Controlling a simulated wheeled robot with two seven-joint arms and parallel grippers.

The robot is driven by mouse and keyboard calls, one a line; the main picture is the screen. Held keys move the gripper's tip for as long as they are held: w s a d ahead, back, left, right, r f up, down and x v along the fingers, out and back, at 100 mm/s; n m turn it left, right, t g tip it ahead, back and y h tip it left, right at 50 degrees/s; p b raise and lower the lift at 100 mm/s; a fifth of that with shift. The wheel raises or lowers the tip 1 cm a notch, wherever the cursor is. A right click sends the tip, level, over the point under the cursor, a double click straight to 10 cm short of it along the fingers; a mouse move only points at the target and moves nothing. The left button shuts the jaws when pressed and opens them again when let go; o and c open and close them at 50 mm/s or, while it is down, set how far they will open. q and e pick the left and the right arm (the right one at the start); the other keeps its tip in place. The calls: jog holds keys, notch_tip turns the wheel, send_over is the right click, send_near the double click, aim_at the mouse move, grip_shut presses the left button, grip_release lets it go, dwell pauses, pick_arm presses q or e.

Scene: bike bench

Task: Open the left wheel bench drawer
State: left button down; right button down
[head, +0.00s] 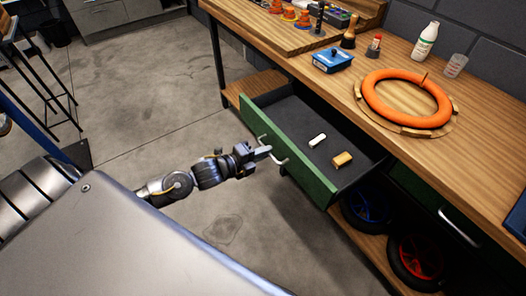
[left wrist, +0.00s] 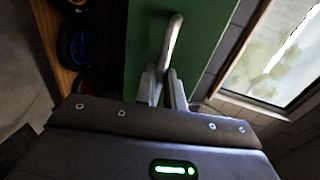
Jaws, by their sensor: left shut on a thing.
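The left bench drawer (head: 288,148) has a green front and a dark inside, and it stands pulled out from under the wooden bench. A white block and a tan block lie in it. My left gripper (head: 266,153) is at the front of the drawer, shut on its pale metal bar handle (head: 274,156). In the left wrist view the handle (left wrist: 173,40) runs up from between the two fingers (left wrist: 165,88), against the green drawer front (left wrist: 140,45). My right gripper is not in view.
The wooden bench (head: 450,160) carries an orange ring (head: 372,98), a blue box (head: 333,60) and a white bottle (head: 425,42). A second green drawer with a handle (head: 460,228) is at right. Wheels (head: 415,262) stand on the shelf below. The floor before the drawer is clear.

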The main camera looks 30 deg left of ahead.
pick_arm(q)
jog(key=c, duration=1.5)
grip_release()
jog(key=v, duration=1)
jog(key=shift+s+a+b, duration=0.2)
jog(key=shift+s+b, duration=0.15)
jog(key=shift+b, duration=0.05)
